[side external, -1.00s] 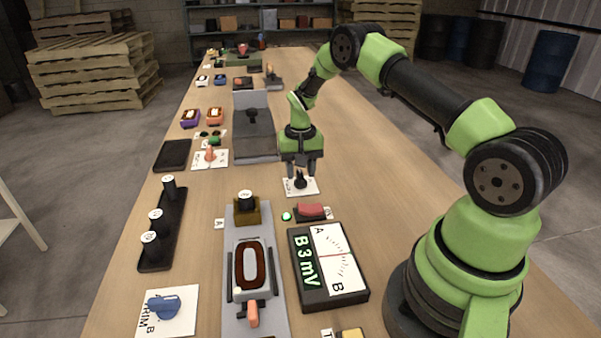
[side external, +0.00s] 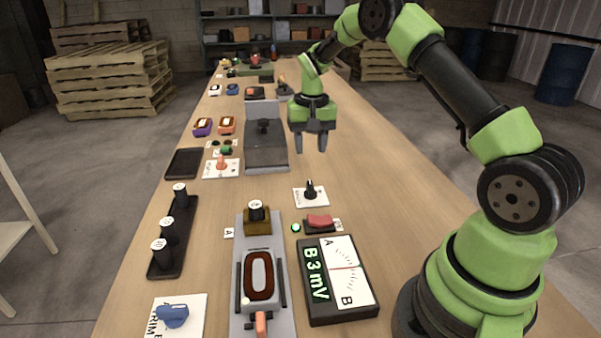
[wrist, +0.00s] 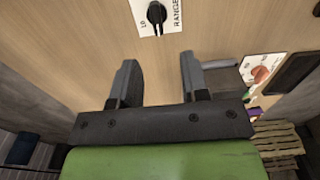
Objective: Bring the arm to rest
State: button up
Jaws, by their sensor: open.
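My gripper (side external: 312,145) is open and empty, raised above the table (side external: 360,185) behind the black range knob (side external: 310,189) on its white card. In the wrist view my gripper (wrist: 160,75) shows its two fingers spread with nothing between them. The range knob (wrist: 156,13) lies beyond the fingertips there, apart from them, its card partly cut off by the top edge.
A grey stand (side external: 266,150) is left of my gripper. Table right of the knob is clear.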

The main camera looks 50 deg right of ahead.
jog(key=s+a+r+n+t, duration=0.1)
jog(key=s+a+r+t, duration=0.15)
jog(key=a+r, duration=0.4)
jog(key=s+a+r+n+t, duration=0.1)
jog(key=s+a+r, duration=0.25)
jog(key=r, duration=0.55)
jog(key=s+a+r+n+t+y, duration=0.1)
jog(key=s+a, duration=0.3)
jog(key=s, duration=0.4)
jog(key=s+a+r+n+t+y, duration=0.1)
jog(key=s+a, duration=0.3)
jog(key=s, duration=0.4)
jog(key=shift+s+r+n+t, duration=0.3)
jog(key=shift+s+r+t, duration=0.15)
jog(key=shift+t, duration=0.3)
